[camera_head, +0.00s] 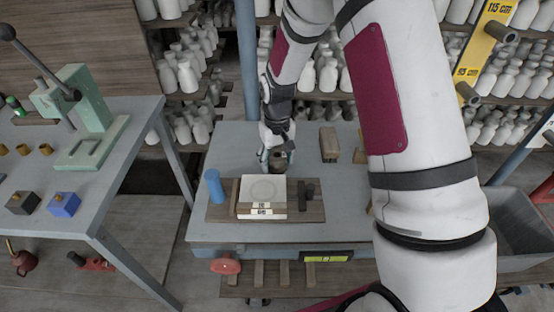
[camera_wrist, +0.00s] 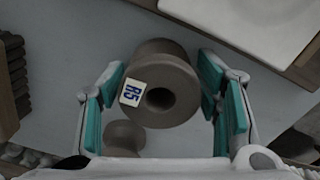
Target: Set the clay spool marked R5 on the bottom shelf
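The clay spool marked R5 (camera_wrist: 160,85) is grey-brown with a blue-on-white label and a dark centre hole. In the wrist view it sits between the two teal-padded fingers of my gripper (camera_wrist: 163,85), with gaps on both sides. My gripper (camera_head: 277,157) is open over the back of the grey table (camera_head: 228,145) in the head view, and the spool (camera_head: 279,164) shows small and partly hidden there. A second spool-like piece (camera_wrist: 124,138) lies close by in the wrist view, with no readable mark. Slats (camera_head: 284,273) show low under the table's front edge.
A white slab (camera_head: 262,190) lies on a brown board (camera_head: 222,213) in front of my gripper, with a blue cylinder (camera_head: 214,186) at left. Wooden blocks (camera_head: 329,144) stand right. Racks of white bottles (camera_head: 186,75) line the back. A green press (camera_head: 90,118) stands on the left table.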

